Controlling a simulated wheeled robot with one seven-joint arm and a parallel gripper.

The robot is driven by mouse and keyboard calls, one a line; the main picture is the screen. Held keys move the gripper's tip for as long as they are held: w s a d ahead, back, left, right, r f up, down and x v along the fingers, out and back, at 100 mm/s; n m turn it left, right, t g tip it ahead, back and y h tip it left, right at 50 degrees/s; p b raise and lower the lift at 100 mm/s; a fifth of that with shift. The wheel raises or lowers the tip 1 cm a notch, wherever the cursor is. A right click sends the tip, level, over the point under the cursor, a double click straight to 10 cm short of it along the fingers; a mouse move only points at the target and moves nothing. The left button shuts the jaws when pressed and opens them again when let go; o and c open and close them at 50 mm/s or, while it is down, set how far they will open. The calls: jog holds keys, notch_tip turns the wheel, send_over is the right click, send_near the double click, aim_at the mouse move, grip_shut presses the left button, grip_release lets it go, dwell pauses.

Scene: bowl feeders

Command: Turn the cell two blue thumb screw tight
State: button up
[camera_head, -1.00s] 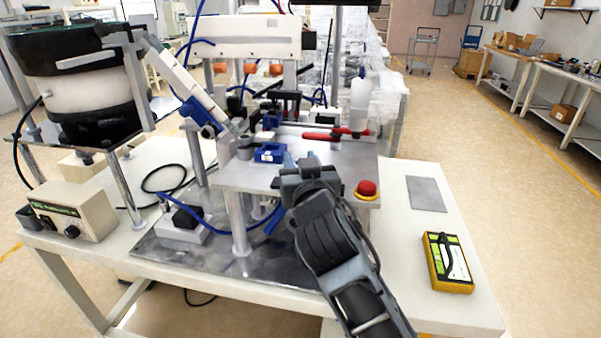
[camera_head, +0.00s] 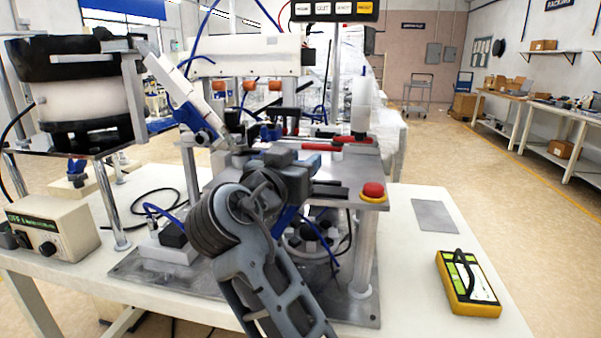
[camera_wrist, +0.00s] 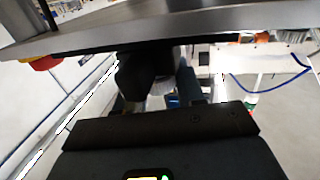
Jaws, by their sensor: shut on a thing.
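My gripper (camera_head: 305,166) is at the front of the raised metal plate (camera_head: 345,165), its wrist bent over and hiding the grasp from the head camera. In the wrist view my gripper (camera_wrist: 160,98) has its fingers close on either side of a dark, rounded part. A small patch of blue, which looks like the blue thumb screw (camera_wrist: 172,101), shows between them. The gripper is shut on it, but its outline is mostly hidden. How tight the screw sits cannot be seen.
A red emergency button (camera_head: 373,190) sits at the plate's front right corner. Red-handled clamps (camera_head: 335,147) lie on the plate. The bowl feeder (camera_head: 80,95) and a control box (camera_head: 52,222) stand left.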

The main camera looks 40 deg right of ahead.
jog(key=shift+g, duration=0.3)
jog(key=o, duration=0.9)
jog(key=shift+o, duration=0.2)
jog(key=b+v, duration=0.1)
jog(key=v, duration=0.6)
jog(key=shift+s+a, duration=0.15)
jog(key=shift+a, duration=0.25)
